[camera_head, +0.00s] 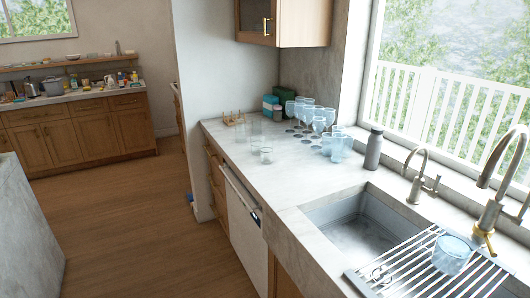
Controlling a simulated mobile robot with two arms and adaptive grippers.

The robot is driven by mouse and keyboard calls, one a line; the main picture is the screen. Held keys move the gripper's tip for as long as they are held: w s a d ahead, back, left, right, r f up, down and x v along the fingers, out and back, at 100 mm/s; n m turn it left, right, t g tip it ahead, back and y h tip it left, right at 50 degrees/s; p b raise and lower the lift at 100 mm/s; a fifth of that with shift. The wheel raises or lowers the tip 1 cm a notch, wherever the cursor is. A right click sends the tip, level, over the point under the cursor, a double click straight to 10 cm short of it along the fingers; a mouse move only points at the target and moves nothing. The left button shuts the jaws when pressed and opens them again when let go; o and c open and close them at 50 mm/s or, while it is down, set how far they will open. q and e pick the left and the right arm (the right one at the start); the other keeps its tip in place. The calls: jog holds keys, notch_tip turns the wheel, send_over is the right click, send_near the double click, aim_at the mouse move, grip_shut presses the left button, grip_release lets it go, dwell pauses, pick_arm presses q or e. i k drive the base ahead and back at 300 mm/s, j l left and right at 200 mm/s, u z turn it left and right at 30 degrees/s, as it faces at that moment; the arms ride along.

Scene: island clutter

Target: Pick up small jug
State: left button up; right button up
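I cannot make out for certain which thing is the small jug. A clear bluish glass vessel (451,254) sits on the slatted rack (405,265) over the sink at the lower right; a handle is not clear on it. Bluish glass vessels (337,147) stand on the counter near the window, and some of them may be jugs. Neither of my grippers shows in the head view.
The marble counter (258,178) holds clear tumblers (266,155), stemmed glasses (319,124), a grey bottle (374,149) and teal boxes (271,104). The sink (350,235) has faucets (418,180) behind it. The wooden floor (130,225) is open. A cluttered counter (70,97) stands far left.

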aim_at(454, 247)
jog(key=z, duration=1.3)
jog(key=j, duration=0.45)
